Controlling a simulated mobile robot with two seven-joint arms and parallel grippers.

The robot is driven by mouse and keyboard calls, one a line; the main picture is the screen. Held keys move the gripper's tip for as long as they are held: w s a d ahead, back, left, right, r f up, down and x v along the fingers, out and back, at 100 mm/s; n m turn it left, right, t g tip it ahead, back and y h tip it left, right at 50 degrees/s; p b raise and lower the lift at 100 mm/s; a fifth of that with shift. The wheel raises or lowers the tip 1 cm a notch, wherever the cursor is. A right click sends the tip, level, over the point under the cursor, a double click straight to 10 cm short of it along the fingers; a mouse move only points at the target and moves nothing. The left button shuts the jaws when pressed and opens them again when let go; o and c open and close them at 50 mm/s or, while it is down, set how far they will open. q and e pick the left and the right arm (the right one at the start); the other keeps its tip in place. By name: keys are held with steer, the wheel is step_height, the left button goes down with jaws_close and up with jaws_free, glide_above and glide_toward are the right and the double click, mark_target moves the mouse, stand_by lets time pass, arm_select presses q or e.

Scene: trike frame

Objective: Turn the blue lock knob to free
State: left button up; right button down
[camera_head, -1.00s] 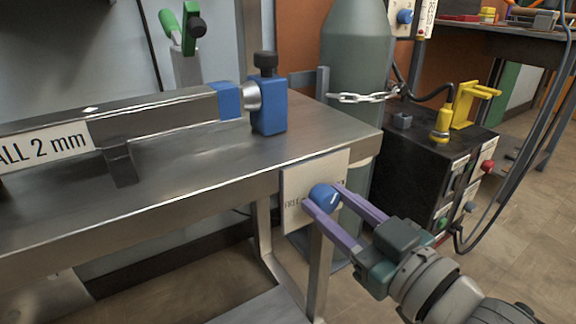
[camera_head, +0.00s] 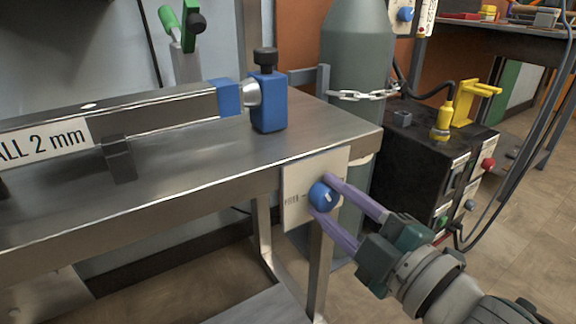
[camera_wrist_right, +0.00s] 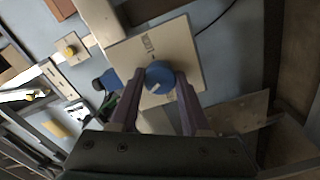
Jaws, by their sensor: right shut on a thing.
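The blue lock knob (camera_head: 322,195) sits on a pale label plate (camera_head: 297,180) at the table's front right corner. A small white mark shows on its face. Lettering and a short dash are on the plate to its left, too small to read surely. My right gripper (camera_head: 326,196) is shut on the knob, with one purple finger above it and one below. In the right wrist view the knob (camera_wrist_right: 160,76) sits between both fingertips, in front of the plate (camera_wrist_right: 192,62). My left gripper is not in view.
A steel table (camera_head: 200,150) carries a bar with a blue clamp block (camera_head: 268,103). A grey gas cylinder (camera_head: 357,60) with a chain stands behind the table corner. A black machine (camera_head: 400,150) with buttons is to the right. Floor is open at the lower right.

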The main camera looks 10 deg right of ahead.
steer(key=n+b, duration=0.1)
steer(key=n, duration=0.5)
steer(key=n+b, duration=0.2)
steer(key=n, duration=0.4)
stand_by(0.5)
steer(key=shift+c, duration=1.9)
jaws_free()
steer(key=p+v, duration=0.2)
steer(key=v, duration=0.8)
